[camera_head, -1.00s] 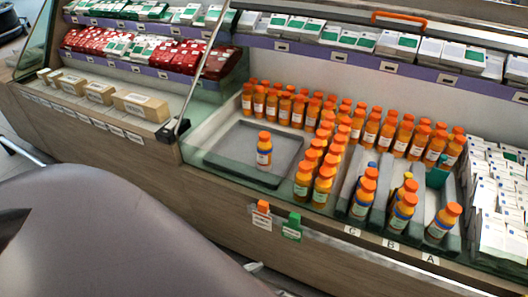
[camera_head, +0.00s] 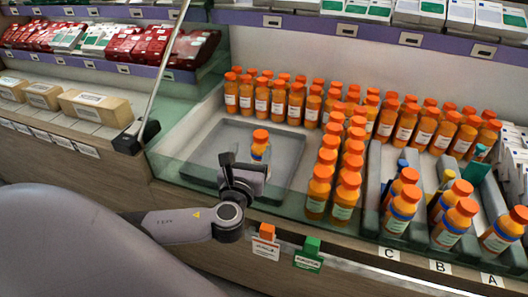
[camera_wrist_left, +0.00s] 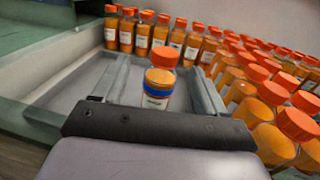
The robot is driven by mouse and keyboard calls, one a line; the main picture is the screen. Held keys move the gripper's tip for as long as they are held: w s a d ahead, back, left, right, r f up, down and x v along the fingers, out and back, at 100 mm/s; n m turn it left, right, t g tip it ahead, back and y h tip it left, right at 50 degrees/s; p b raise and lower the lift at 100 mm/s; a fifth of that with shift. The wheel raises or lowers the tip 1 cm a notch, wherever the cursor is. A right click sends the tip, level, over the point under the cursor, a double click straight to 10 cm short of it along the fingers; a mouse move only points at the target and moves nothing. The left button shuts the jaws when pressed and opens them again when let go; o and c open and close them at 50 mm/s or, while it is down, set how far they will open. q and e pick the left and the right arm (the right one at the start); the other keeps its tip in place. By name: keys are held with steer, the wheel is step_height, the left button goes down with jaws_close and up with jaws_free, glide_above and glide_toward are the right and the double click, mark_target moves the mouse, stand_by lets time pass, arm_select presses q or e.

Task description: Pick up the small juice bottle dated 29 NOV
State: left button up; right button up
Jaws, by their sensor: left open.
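A small juice bottle (camera_head: 260,146) with an orange cap and a blue band stands upright and alone in a grey tray (camera_head: 217,141). Its date is too small to read. My left gripper (camera_head: 246,164) is open on the near side of this bottle and hides its lower part in the head view. In the left wrist view the bottle (camera_wrist_left: 160,78) stands ahead, between the lines of my two open fingers (camera_wrist_left: 160,66). I cannot tell whether either finger touches it. My right gripper is not in view.
Many orange-capped bottles (camera_head: 320,192) stand in rows behind and to the right of the tray. Lanes marked C, B and A (camera_head: 440,267) hold more bottles. A glass front edge (camera_head: 290,208) runs before the tray. Boxes (camera_head: 95,105) lie at the left.

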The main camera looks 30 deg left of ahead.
mark_target(259, 139)
arm_select(q)
steer(key=x, duration=0.3)
steer(key=shift+w+b, duration=0.3)
steer(key=shift+w, duration=0.05)
steer(key=x, duration=0.3)
steer(key=shift+w+d+f+b, duration=0.15)
steer(key=shift+w+d+b, duration=0.1)
steer(key=shift+b, duration=0.1)
steer(key=shift+w+a, duration=0.2)
steer(key=shift+w, duration=0.2)
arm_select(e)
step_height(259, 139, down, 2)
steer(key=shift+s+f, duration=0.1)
arm_select(q)
jaws_close()
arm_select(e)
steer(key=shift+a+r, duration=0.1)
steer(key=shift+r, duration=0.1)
